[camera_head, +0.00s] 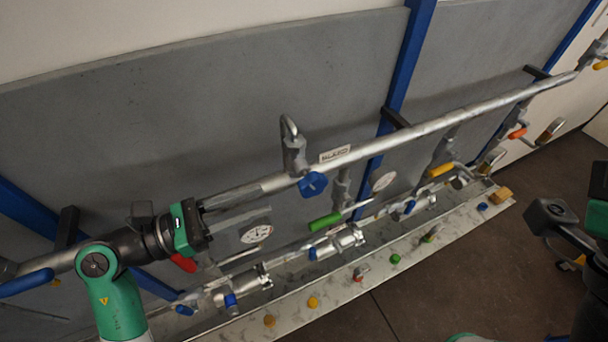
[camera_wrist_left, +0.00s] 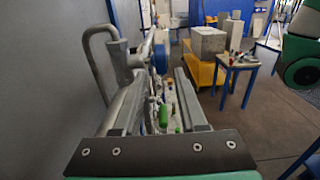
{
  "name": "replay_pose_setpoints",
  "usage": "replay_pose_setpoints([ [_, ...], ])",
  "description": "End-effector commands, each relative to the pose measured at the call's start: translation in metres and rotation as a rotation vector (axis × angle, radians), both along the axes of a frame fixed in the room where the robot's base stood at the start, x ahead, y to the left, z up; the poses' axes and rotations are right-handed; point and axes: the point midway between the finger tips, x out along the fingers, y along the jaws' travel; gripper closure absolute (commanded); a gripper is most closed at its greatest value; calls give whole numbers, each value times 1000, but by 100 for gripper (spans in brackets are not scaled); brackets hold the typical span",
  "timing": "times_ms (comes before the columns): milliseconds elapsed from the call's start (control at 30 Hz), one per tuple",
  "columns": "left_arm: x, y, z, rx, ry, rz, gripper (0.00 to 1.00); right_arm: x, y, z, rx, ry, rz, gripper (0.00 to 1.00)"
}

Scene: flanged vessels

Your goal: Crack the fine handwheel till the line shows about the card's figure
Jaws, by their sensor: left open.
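A blue handwheel (camera_head: 312,184) sits on the upper pipe, to the right of my left gripper (camera_head: 258,215); it also shows ahead in the left wrist view (camera_wrist_left: 160,54). My left gripper is open, its fingers pointing along the pipe, apart from the wheel. A small white card with dark lettering (camera_head: 335,154) is just above the wheel. A round dial gauge (camera_head: 256,233) shows near the left fingers, and a second gauge (camera_head: 384,181) is farther right; their readings are too small to tell.
A bent pipe (camera_head: 292,150) stands up beside the wheel. A green lever (camera_head: 325,221), a yellow lever (camera_head: 440,170) and a red handle (camera_head: 183,262) stick out nearby. A lower pipe and a tray edge (camera_head: 400,262) with several coloured knobs lie below. Blue posts (camera_head: 408,60) stand behind.

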Motion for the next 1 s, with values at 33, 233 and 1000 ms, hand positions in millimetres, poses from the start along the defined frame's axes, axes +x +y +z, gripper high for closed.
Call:
replay_pose_setpoints([
  [33,3,-9,2,0,2,-5,59,0,0,5,0,0,0,38],
  [233,24,-50,4,0,0,-6,59,0,0,15,0,-1,0,38],
  [1000,46,-89,1,-1,-2,0,93,0,0,20,0,-1,0,38],
])
